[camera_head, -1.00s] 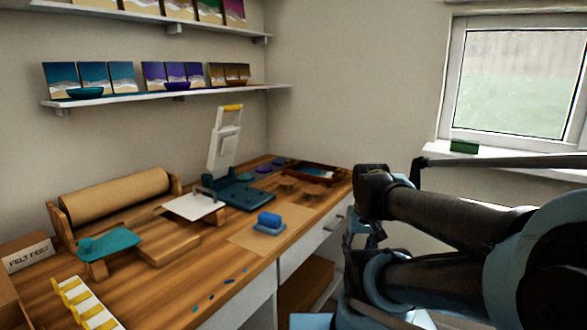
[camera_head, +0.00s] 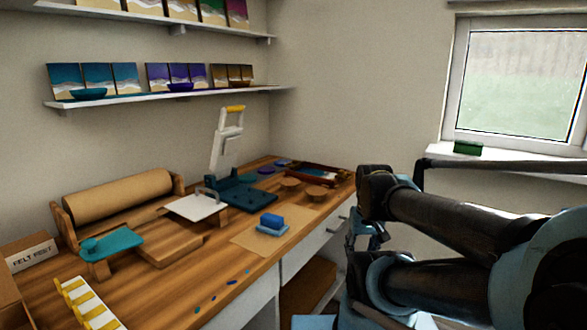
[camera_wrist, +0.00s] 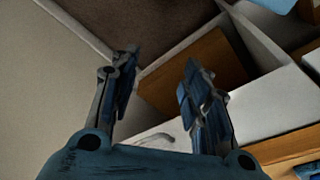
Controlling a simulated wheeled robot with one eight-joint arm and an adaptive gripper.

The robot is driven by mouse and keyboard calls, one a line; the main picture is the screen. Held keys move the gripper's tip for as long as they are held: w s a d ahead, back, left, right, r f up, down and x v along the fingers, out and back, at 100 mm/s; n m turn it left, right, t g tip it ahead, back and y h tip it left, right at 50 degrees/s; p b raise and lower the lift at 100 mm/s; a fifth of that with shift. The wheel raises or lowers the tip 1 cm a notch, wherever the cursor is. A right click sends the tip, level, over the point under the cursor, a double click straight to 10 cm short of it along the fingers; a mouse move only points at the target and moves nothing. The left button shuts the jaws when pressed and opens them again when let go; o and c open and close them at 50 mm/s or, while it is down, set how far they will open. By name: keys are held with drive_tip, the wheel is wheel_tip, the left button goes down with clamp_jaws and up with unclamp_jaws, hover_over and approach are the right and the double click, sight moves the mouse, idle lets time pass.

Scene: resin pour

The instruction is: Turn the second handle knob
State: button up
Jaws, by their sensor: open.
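I cannot single out a handle knob for certain. White drawer fronts (camera_head: 308,252) under the bench's front edge carry small dark handles, seen in the head view. A pale, curved handle-like shape (camera_wrist: 165,139) shows low between my fingers in the wrist view, against a white front. My gripper (camera_wrist: 158,75) is open and empty, its two dark blue-grey fingers apart. In the head view it is partly hidden by my arm, right of the bench front. A teal press (camera_head: 238,190) with a raised, yellow-gripped lever (camera_head: 235,109) stands on the bench.
The wooden bench (camera_head: 225,268) holds a blue block (camera_head: 271,220), a brown roll (camera_head: 118,194), a white plate (camera_head: 197,208) and a yellow-and-white rack (camera_head: 88,305). Shelves (camera_head: 170,97) hang above. An open wooden compartment (camera_wrist: 190,70) lies beyond my fingers.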

drive_tip(key=w+a+r+n, duration=0.2)
drive_tip(key=w+r+n, duration=0.3)
drive_tip(key=w+r, duration=0.7)
wheel_tip(320, 180, up, 17)
drive_tip(key=n+g, duration=0.2)
drive_tip(key=n, duration=1.5)
hover_over(295, 162)
drive_tip(key=w, duration=0.2)
drive_tip(key=f, duration=1.7)
drive_tip(key=shift+s+d+f, duration=0.1)
drive_tip(key=shift+s+f, duration=0.1)
drive_tip(key=shift+s, duration=0.05)
clamp_jaws()
